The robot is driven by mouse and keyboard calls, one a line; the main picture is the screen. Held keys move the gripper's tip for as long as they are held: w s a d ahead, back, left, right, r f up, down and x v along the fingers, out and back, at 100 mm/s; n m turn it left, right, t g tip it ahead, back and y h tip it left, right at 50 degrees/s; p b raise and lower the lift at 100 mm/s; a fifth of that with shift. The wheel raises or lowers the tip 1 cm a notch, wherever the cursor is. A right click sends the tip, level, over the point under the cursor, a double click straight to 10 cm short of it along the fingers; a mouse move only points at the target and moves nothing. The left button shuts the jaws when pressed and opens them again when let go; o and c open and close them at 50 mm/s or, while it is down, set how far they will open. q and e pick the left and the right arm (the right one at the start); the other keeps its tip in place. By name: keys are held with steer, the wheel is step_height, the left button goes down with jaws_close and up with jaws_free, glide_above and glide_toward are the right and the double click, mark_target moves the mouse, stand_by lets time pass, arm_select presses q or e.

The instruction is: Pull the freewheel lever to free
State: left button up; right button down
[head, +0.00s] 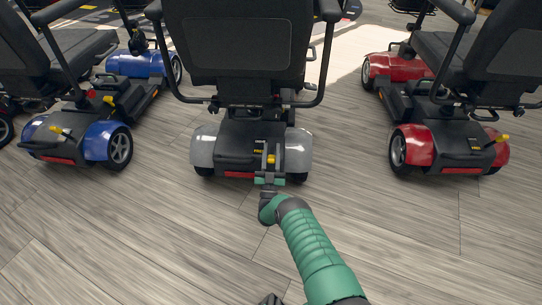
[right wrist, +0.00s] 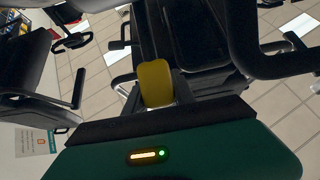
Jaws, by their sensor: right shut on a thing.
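The freewheel lever is a short yellow-tipped lever (head: 271,159) at the rear of the grey scooter (head: 208,147) in the middle of the head view. It also shows large in the right wrist view, where its yellow tip (right wrist: 155,83) stands up just beyond the dark edge of my gripper. My right gripper (head: 269,179) is at the scooter's rear, low behind the seat, and is shut on the lever. The fingers hide the lever's lower part. Yellow lettering beside the lever is too small to read fully. My left gripper does not show.
A blue scooter (head: 102,140) stands to the left and a red scooter (head: 411,146) to the right, each with its own yellow-tipped lever. The grey scooter's seat back (head: 238,40) overhangs above. The wood-plank floor (head: 120,235) behind the row is clear.

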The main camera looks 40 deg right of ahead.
steer(key=shift+s+a+f, duration=0.1)
steer(key=shift+a+f, duration=0.05)
steer(key=c, duration=1)
jaws_free()
steer(key=shift+c, duration=0.2)
